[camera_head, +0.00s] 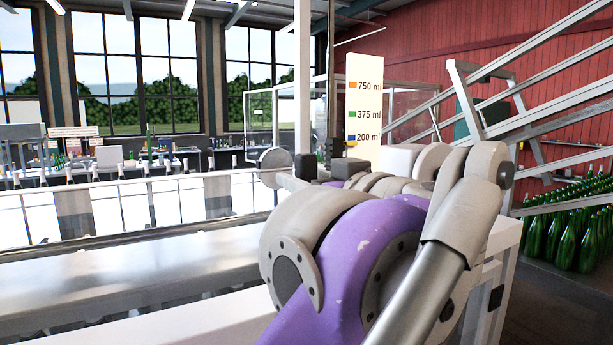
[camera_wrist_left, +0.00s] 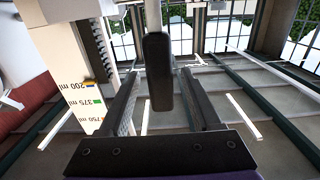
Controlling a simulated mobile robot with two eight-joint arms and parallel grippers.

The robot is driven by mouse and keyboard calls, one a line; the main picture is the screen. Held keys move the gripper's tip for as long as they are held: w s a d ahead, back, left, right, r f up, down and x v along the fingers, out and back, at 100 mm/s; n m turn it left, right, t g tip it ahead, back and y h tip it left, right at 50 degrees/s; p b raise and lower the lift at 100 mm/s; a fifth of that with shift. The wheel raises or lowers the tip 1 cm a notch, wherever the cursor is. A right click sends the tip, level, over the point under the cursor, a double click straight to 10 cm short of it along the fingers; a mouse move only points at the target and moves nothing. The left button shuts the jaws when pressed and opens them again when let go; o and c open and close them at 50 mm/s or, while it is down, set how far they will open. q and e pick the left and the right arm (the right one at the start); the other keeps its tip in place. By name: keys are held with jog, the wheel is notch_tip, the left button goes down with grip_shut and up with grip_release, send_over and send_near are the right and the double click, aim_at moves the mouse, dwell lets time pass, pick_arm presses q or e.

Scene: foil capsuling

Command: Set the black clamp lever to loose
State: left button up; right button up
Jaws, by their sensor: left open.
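A black clamp lever (camera_wrist_left: 158,72) shows in the left wrist view as a long, rounded black bar below a pale rod. My left gripper (camera_wrist_left: 161,92) is open, with one dark finger on each side of the bar. Gaps show on both sides, so the fingers do not appear to be closed on it. In the head view my purple and grey left arm covers the centre and hides most of the gripper and lever. Small dark blocks show beyond the wrist, but I cannot tell which is lever and which is gripper. My right gripper is out of view.
A white scale plate (camera_head: 365,105) marked 750, 375 and 200 ml stands by a dark post just beyond my arm. A long metal conveyor (camera_head: 130,265) runs at left. Green bottles (camera_head: 570,235) stand at right, below sloping metal rails (camera_head: 540,75).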

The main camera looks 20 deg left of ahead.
pick_arm(q)
jog(key=shift+w+a, duration=0.15)
jog(key=shift+a, duration=0.1)
grip_shut()
dwell(1.4)
